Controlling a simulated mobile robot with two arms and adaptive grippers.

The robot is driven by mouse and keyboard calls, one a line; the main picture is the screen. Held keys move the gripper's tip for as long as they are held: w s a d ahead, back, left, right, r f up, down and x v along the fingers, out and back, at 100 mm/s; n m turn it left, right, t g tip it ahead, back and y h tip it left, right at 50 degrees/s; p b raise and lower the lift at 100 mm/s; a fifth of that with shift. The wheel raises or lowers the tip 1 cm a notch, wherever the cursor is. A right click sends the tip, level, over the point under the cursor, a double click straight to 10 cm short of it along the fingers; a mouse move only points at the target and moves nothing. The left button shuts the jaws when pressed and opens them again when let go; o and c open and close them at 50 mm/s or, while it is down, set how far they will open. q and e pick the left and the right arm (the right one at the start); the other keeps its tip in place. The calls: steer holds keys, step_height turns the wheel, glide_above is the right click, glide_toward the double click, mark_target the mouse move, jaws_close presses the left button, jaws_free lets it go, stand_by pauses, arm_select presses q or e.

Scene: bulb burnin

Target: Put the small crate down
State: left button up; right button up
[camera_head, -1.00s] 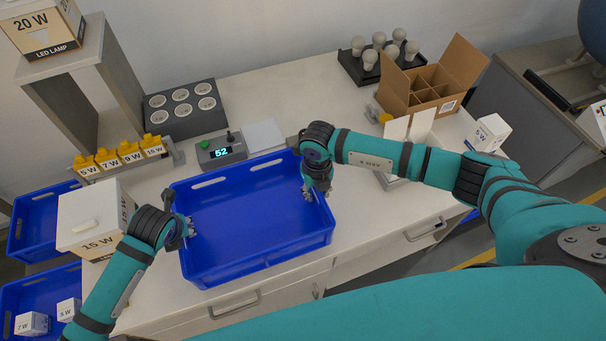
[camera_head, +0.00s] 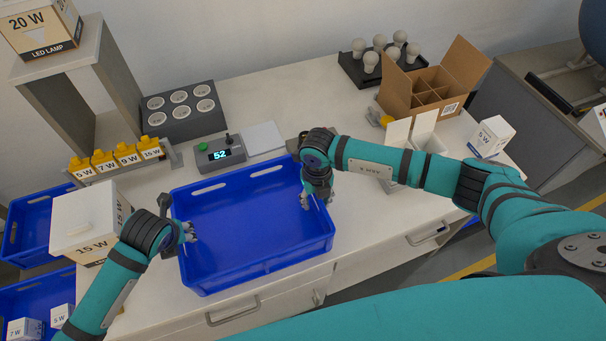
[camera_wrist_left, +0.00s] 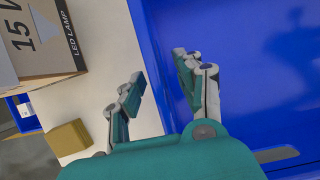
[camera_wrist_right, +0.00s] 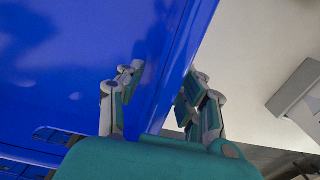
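The blue crate (camera_head: 250,268) is empty and level at the front of the white table; whether its base touches the tabletop is hidden. My left gripper (camera_head: 188,232) is at the crate's left wall. In the left wrist view its fingers (camera_wrist_left: 160,82) are apart, one outside the wall and one inside. My right gripper (camera_head: 315,198) is at the right wall. In the right wrist view its fingers (camera_wrist_right: 160,82) are apart on both sides of the wall, with gaps showing.
A 15 W lamp box (camera_head: 84,222) stands close left of the crate. A control box reading 52 (camera_head: 220,155) and a grey socket block (camera_head: 182,112) are behind it. A cardboard box (camera_head: 432,85) is at back right. Bare tabletop shows at the middle back.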

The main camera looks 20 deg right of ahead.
arm_select(q)
steer(key=v, duration=0.9)
steer(key=shift+s+r, duration=0.1)
steer(key=shift+r, duration=0.05)
arm_select(e)
steer(key=shift+r, duration=0.15)
step_height(320, 180, up, 12)
steer(key=shift+f, duration=0.15)
arm_select(q)
steer(key=shift+s, duration=0.1)
arm_select(e)
steer(key=shift+s, duration=0.1)
